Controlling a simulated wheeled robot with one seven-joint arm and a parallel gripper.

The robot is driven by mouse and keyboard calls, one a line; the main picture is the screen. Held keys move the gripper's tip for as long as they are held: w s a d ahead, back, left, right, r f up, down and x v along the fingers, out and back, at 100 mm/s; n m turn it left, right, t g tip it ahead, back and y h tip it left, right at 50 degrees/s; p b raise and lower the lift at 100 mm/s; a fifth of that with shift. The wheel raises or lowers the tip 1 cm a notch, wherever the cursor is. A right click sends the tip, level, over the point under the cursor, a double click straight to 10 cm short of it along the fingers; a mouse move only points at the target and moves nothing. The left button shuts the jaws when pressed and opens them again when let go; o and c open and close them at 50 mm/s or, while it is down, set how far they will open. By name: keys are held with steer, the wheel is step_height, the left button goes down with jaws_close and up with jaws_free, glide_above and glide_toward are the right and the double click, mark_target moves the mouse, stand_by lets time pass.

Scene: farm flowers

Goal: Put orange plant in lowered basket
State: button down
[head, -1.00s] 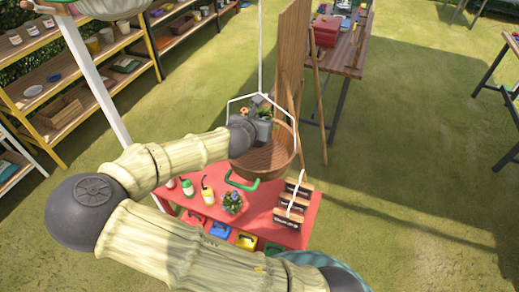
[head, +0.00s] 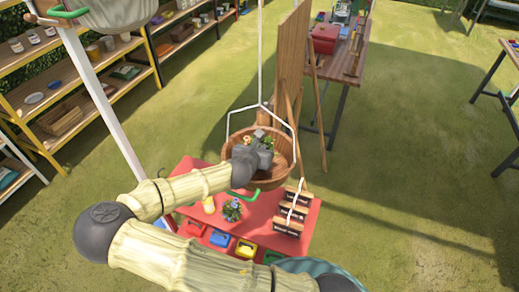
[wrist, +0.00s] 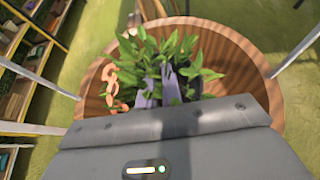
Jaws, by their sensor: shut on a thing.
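The wooden basket (head: 286,154) hangs on white cords above the red table. My gripper (head: 257,146) is at the basket, over its inside, and is shut on the orange plant (wrist: 130,80). In the wrist view, green leaves and orange petals show beyond my gripper (wrist: 170,92), with the round slatted basket (wrist: 235,55) around them. The plant's lower part is hidden behind my gripper, so I cannot tell whether it touches the basket floor.
The red table (head: 262,222) below holds another potted plant (head: 232,209) with purplish flowers and several dark wooden boxes (head: 292,212). A tall wooden board (head: 291,60) stands just behind the basket. Shelves (head: 110,70) line the left; open grass (head: 420,150) lies right.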

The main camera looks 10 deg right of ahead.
steer(key=shift+f, duration=0.5)
steer(key=shift+w+d, duration=0.1)
steer(key=shift+a+f, duration=0.2)
steer(key=shift+f, duration=0.25)
steer(key=shift+d+f+b, duration=0.2)
steer(key=shift+b, duration=0.15)
steer(key=c, duration=1.6)
jaws_free()
steer(key=shift+s+a, duration=0.1)
steer(key=shift+s, duration=0.1)
steer(key=shift+o, duration=0.2)
steer(key=shift+r, duration=0.15)
